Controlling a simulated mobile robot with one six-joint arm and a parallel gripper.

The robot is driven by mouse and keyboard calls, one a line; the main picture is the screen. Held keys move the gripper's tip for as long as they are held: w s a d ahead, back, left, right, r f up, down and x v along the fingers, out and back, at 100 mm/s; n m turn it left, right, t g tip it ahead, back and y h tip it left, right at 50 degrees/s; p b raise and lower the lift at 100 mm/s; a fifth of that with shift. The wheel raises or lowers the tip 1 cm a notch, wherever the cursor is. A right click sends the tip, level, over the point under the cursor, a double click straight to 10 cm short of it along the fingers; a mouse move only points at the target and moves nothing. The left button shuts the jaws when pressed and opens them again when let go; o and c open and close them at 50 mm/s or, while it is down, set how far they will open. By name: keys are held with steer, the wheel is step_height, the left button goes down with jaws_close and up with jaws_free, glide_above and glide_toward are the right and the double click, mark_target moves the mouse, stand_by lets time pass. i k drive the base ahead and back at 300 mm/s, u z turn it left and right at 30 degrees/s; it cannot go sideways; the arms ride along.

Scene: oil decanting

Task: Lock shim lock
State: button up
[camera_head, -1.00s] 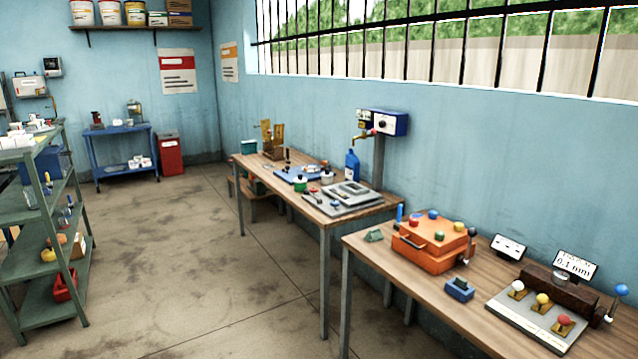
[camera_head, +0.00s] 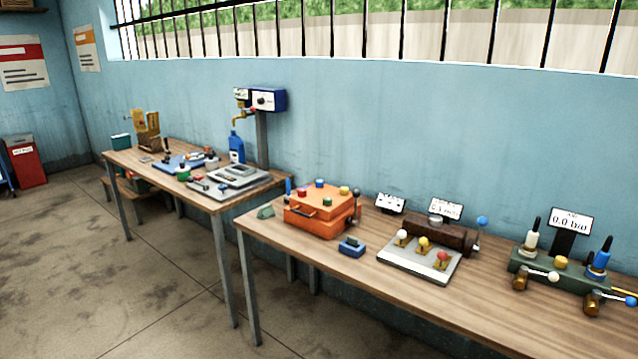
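No part is plainly marked as the shim lock. A station on the near bench has a grey plate (camera_head: 408,264) with a white knob (camera_head: 402,236), a yellow knob (camera_head: 424,243) and a red knob (camera_head: 443,257) on brass-coloured mounts. A dark brown block (camera_head: 455,240) lies behind them. A blue ball (camera_head: 482,221) tops a rod at its right end. A small display (camera_head: 446,208) stands behind the block; its text is too small to read surely. Whether anything is locked I cannot tell. My gripper is not in view.
The near wooden bench (camera_head: 345,290) also bears an orange box (camera_head: 305,225), a small blue block (camera_head: 351,248) and a green valve unit (camera_head: 548,273) with a "0.0" bar display (camera_head: 571,221). A second bench (camera_head: 205,192) stands farther left. The floor (camera_head: 130,300) before the benches is clear.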

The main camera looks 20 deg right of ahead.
mark_target(482, 222)
steer(key=u, duration=1.05)
steer(key=k, duration=0.1)
steer(key=z, duration=2.65)
steer(key=k, duration=0.55)
steer(key=u, duration=0.15)
steer(key=i, duration=0.3)
steer(key=z, duration=0.05)
